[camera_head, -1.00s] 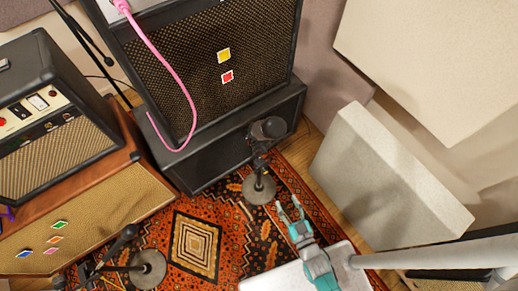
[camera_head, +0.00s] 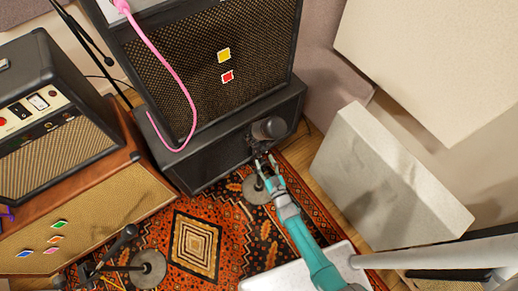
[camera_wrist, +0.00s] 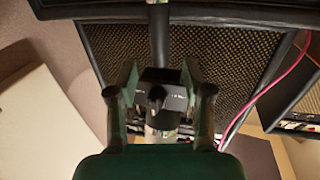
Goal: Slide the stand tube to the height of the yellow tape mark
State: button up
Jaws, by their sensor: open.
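A short microphone stand with a round grey base (camera_head: 256,190) stands on the patterned rug. A dark microphone (camera_head: 268,128) is at its top, in front of the lower black cabinet. My gripper (camera_head: 265,162) is open at the stand's upper part, just below the microphone, and hides much of the tube. In the wrist view my open fingers (camera_wrist: 159,75) lie on either side of a black fitting (camera_wrist: 162,92) of the stand. A dark upright tube (camera_wrist: 159,35) shows beyond it. Whether the fingers touch the stand is unclear. I cannot make out a yellow tape mark on the tube.
The black speaker cabinet (camera_head: 205,70) with yellow and red squares stands behind the stand. A second stand base (camera_head: 148,268) is at the lower left, near the brown amp (camera_head: 85,215). A pale panel (camera_head: 385,180) leans at the right. A pink cable (camera_head: 160,60) hangs over the cabinet.

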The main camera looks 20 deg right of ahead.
aim_at(259, 149)
jog(key=w, duration=0.7)
jog(key=shift+a, duration=0.15)
grip_shut()
